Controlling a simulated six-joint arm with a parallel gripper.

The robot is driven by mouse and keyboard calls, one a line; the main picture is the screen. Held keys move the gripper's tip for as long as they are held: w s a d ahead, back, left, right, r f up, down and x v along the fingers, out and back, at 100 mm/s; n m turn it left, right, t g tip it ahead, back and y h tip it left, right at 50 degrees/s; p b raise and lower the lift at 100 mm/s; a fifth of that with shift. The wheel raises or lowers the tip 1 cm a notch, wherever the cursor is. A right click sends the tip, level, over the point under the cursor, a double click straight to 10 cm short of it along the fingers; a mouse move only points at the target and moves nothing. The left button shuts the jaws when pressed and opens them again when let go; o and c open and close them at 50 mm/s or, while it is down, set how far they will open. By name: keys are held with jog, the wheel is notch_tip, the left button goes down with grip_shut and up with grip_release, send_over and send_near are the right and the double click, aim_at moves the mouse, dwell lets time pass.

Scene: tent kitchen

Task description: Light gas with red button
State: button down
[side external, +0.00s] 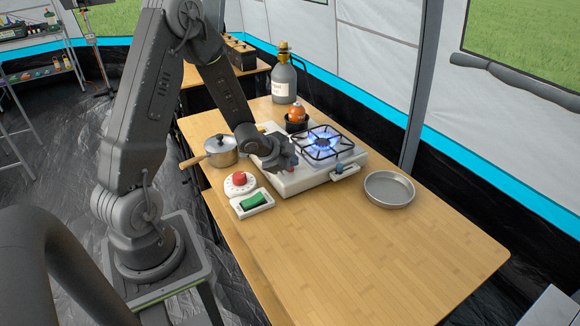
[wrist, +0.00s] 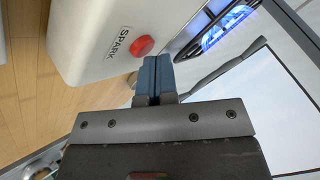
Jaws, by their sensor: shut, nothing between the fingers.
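The white gas stove (side external: 300,180) stands on the wooden table, and a blue flame (side external: 325,142) burns on its burner under a black grate. In the wrist view, the red button (wrist: 141,46) sits on the stove's white body beside the word SPARK. My gripper (wrist: 158,60) is shut and empty, its blue fingertips together right by the button. I cannot tell whether they touch it. The blue flame also shows in the wrist view at the top right. In the side view, my wrist covers the stove's left part and hides the button.
A round pan (side external: 389,190) lies right. The table's front is clear.

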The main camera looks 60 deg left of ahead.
dwell(0.4)
jog(key=shift+r, duration=0.85)
jog(key=shift+r, duration=2.55)
